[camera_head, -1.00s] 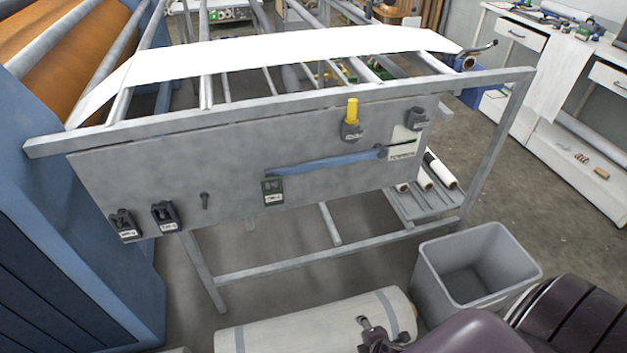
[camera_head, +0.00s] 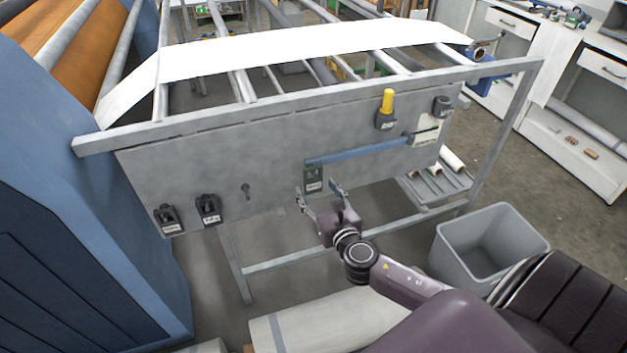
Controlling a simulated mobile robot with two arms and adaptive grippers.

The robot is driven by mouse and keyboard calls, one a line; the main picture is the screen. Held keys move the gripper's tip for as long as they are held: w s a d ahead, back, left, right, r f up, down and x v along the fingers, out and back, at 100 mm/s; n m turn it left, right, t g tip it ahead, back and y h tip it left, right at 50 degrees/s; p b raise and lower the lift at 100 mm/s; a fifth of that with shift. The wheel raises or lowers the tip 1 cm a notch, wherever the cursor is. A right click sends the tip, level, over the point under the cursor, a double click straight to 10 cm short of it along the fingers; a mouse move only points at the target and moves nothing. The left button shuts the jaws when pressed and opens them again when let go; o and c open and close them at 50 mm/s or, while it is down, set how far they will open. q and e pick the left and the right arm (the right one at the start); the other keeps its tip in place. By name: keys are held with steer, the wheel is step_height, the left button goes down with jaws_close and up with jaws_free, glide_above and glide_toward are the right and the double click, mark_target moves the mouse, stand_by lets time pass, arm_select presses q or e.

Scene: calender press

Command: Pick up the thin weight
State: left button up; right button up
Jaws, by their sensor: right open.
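I cannot tell for certain which piece is the thin weight. Two small dark pieces in labelled holders, the left one (camera_head: 168,221) and the right one (camera_head: 208,209), sit low on the left of the grey panel (camera_head: 270,143). A dark green labelled plate (camera_head: 313,177) is at the left end of a blue bar (camera_head: 365,152). A yellow cylinder (camera_head: 387,101) stands upright in a dark labelled holder. My right gripper (camera_head: 319,190) is open and empty, in front of the panel by the green plate, right of the two dark pieces. My left gripper is out of view.
A grey frame (camera_head: 300,92) with rollers and a white web (camera_head: 310,40) stands above the panel. A blue machine body (camera_head: 80,200) is at left. A grey bin (camera_head: 490,240) stands at right, and a wrapped roll (camera_head: 320,318) lies on the floor below.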

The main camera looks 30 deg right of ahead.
mark_target(314, 184)
steer(key=x, duration=0.3)
steer(key=shift+w+d, duration=0.15)
steer(key=shift+w+d+f, duration=0.1)
steer(key=shift+w, duration=0.2)
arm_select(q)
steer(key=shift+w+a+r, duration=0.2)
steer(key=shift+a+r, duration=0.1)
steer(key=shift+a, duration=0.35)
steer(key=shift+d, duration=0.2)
arm_select(e)
steer(key=c, duration=1.5)
steer(key=shift+o, duration=0.2)
steer(key=shift+r+p, duration=0.4)
steer(key=shift+r, duration=0.55)
arm_select(q)
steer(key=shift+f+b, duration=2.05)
steer(key=shift+b, duration=0.25)
arm_select(e)
steer(key=f+v, duration=0.2)
steer(key=v, duration=1.6)
steer(key=shift+f, duration=0.5)
